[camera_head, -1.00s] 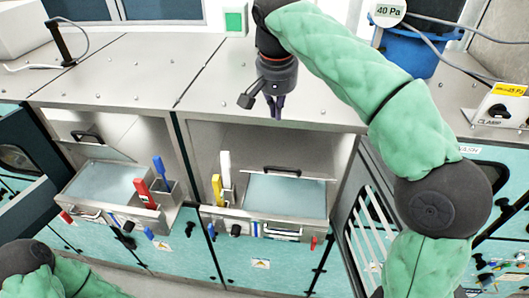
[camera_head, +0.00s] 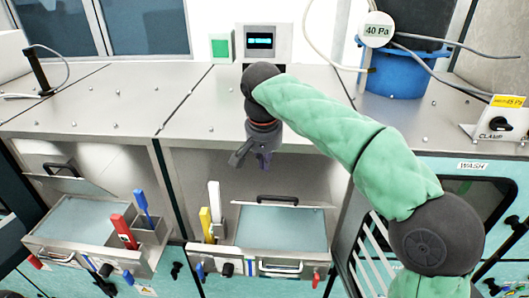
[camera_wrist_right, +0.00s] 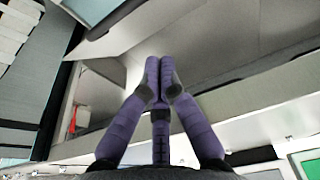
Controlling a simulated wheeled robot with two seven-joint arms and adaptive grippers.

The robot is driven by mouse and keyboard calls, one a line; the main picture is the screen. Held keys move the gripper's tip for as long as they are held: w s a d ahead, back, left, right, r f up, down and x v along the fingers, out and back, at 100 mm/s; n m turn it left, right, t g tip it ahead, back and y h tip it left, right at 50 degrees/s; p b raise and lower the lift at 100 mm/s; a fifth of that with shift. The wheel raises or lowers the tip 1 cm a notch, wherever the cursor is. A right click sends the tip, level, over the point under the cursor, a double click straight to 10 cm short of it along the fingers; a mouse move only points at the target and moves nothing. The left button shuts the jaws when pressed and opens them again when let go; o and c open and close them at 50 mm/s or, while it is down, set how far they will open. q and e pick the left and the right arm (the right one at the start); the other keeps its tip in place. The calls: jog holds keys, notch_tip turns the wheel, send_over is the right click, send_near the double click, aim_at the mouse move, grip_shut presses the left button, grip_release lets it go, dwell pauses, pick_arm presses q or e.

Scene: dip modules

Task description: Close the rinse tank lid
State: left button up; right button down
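Two open-topped steel tanks sit in recesses below the counter; no label tells which is the rinse tank. The left tank (camera_head: 78,220) has a raised, tilted lid (camera_head: 72,184) with a black handle (camera_head: 60,166). The right tank (camera_head: 283,229) shows pale liquid, and a black handle (camera_head: 277,199) stands at its back edge, with its lid seen nearly edge-on. My right gripper (camera_head: 252,158) hangs in front of the counter edge, above and behind the right tank. In the right wrist view its purple fingers (camera_wrist_right: 159,68) meet at the tips, holding nothing visible. My left gripper is out of view.
White and yellow handles (camera_head: 206,222) stand at the right tank's left side. Red and blue handles (camera_head: 124,230) stand at the left tank. The steel counter (camera_head: 200,110) is mostly clear near my right arm. A blue bucket (camera_head: 405,70) stands at the back right.

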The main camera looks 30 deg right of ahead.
aim_at(283, 199)
jog(key=f, duration=0.2)
jog(key=s+f, duration=0.1)
jog(key=f, duration=0.1)
jog(key=shift+a+f, duration=0.2)
jog(key=shift+f, duration=0.2)
jog(key=shift+s+a+f, duration=0.15)
jog(key=shift+s+f, duration=0.15)
jog(key=shift+f, duration=0.15)
jog(key=shift+f+b, duration=0.1)
jog(key=shift+b, duration=0.2)
